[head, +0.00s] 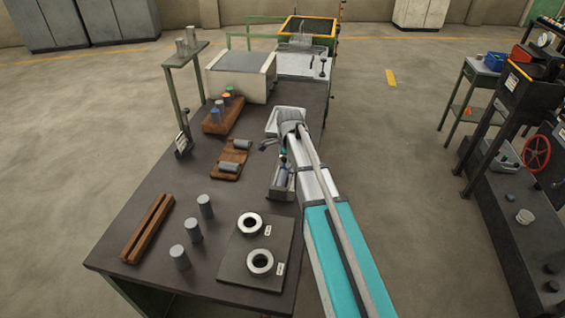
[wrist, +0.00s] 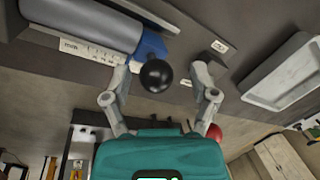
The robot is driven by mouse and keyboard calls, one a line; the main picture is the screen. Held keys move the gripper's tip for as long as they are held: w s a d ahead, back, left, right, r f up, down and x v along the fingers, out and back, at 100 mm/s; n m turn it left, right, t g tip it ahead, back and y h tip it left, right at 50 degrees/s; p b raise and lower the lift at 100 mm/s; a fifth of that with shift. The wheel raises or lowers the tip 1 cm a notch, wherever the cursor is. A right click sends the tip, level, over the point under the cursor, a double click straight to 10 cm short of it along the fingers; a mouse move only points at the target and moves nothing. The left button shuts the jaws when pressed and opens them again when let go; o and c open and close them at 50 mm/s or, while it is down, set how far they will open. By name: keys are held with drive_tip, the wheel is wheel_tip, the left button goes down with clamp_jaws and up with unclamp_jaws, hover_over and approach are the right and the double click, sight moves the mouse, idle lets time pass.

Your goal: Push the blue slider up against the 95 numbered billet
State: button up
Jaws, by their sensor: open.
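The blue slider (wrist: 152,46) shows in the wrist view at the end of a grey cylindrical billet (wrist: 82,22). A black ball knob (wrist: 156,76) stands out from the slider. My gripper (wrist: 161,72) is open, with one finger on each side of the knob; I cannot tell whether either finger touches it. Slider and billet look close together, but whether they touch is unclear. A white millimetre scale (wrist: 90,50) runs along the billet. No number is readable on the billet. In the head view the gauge (head: 281,192) is partly hidden by my arm.
A white tray (wrist: 285,75) lies right of the gripper in the wrist view. On the dark table (head: 150,228) are upright billets (head: 193,231), a wooden V-block (head: 148,228), a plate with two rings (head: 250,224), a wooden cradle (head: 228,170) and a wooden rack (head: 222,117).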

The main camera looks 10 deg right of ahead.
drive_tip(key=shift+f, duration=0.15)
clamp_jaws()
idle(0.4)
